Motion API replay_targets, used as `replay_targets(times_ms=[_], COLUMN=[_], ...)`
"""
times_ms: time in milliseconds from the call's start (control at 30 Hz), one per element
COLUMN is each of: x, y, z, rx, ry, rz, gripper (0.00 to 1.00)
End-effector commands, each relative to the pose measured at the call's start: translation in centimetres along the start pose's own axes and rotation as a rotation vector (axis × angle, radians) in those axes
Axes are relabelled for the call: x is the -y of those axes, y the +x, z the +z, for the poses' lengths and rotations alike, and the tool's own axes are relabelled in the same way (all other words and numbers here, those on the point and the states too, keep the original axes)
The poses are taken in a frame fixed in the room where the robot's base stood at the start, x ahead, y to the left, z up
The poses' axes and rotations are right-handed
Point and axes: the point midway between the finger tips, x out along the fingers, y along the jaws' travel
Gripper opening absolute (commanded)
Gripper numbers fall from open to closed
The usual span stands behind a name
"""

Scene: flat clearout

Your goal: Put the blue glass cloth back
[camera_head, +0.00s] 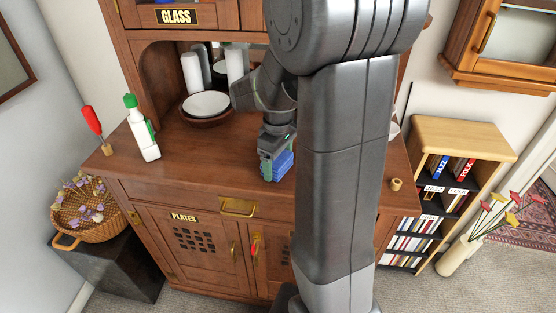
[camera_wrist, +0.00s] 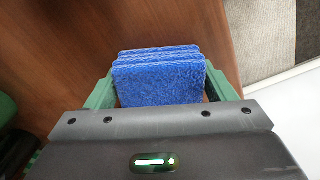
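The blue glass cloth (camera_wrist: 158,80) is a folded, layered blue pad between the two green fingers of my gripper (camera_wrist: 160,88) in the wrist view. The fingers sit against its left and right edges. In the head view my gripper (camera_head: 272,160) points down over the front of the wooden sideboard top (camera_head: 210,160), with the blue cloth (camera_head: 283,167) showing at its tip. I cannot tell whether the cloth touches the wood or is just above it. My arm hides the right part of the sideboard.
A white-green spray bottle (camera_head: 142,130) and a red-headed duster (camera_head: 93,121) stand at the left. White plates (camera_head: 206,104) and cups (camera_head: 192,73) fill the niche. A GLASS label (camera_head: 176,17) is above, a PLATES door (camera_head: 190,245) below. A small wooden piece (camera_head: 395,184) sits right.

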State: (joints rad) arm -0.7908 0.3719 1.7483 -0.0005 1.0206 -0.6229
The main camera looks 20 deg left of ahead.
Motion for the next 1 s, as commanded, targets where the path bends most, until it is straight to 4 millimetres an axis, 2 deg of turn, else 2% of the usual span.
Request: replay_targets(times_ms=[33, 100, 367, 500, 567, 900, 1000], x=[0.0, 0.0, 0.0, 0.0, -0.1, -0.1, -0.1], y=[0.1, 0.0, 0.0, -0.8, -1.7, -8.8, -10.4], z=[0.0, 0.0, 0.0, -0.1, -0.1, -0.1, -0.1], rx=[0.0, 0.0, 0.0, -0.003, -0.004, -0.004, -0.003], ry=[0.0, 0.0, 0.0, 0.0, 0.0, 0.0, 0.0], rz=[0.0, 0.0, 0.0, 0.002, 0.003, 0.003, 0.002], gripper=[0.85, 0.98, 0.99, 0.99, 0.99, 0.99, 0.99])
